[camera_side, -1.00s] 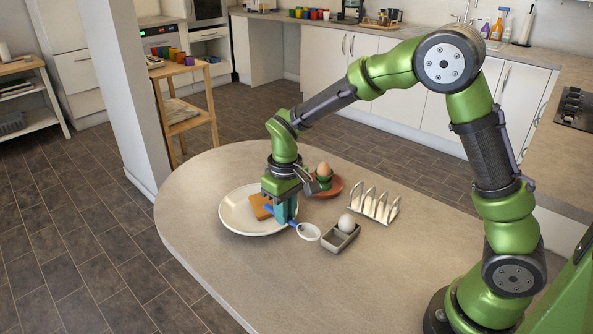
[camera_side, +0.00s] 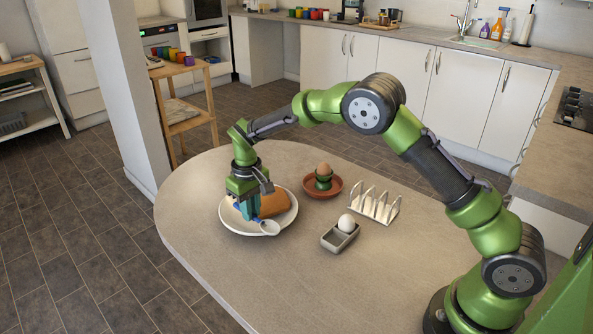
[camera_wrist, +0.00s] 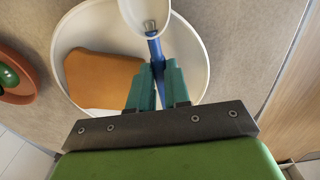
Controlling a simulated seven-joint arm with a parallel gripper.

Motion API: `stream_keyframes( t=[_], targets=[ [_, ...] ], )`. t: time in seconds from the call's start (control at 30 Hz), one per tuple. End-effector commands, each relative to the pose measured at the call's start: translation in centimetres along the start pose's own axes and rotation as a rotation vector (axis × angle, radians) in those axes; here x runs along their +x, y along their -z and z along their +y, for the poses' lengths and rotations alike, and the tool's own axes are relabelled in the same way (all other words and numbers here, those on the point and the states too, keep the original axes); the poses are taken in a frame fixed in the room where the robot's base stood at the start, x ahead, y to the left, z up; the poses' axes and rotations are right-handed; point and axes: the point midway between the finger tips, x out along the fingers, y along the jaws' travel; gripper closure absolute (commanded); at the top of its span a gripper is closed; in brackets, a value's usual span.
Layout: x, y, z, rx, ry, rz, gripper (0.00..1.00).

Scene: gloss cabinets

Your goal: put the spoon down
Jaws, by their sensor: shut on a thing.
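The spoon has a blue handle and a white bowl (camera_side: 269,227); in the wrist view its blue handle (camera_wrist: 155,50) runs between my fingers. My gripper (camera_side: 246,211) is shut on the handle, and its teal fingers also show in the wrist view (camera_wrist: 157,88). The gripper is over the left part of a white plate (camera_side: 286,222). The spoon's bowl is at the plate's front rim; I cannot tell whether it touches.
A slice of toast (camera_side: 273,204) lies on the plate, right of my fingers. The table's front is clear.

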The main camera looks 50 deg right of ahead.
Motion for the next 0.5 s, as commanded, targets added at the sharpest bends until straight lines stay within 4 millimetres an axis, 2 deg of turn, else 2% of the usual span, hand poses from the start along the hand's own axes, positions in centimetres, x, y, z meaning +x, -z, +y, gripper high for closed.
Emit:
stream_keyframes(
  t=[0.3, 0.33, 0.5],
  targets=[
    [0.27, -0.01, -0.02, 0.000, 0.001, 0.000, 1.00],
    [0.25, 0.00, -0.03, 0.000, 0.001, 0.001, 0.80],
    [0.22, 0.00, -0.02, 0.000, 0.001, 0.001, 0.58]
  ],
)
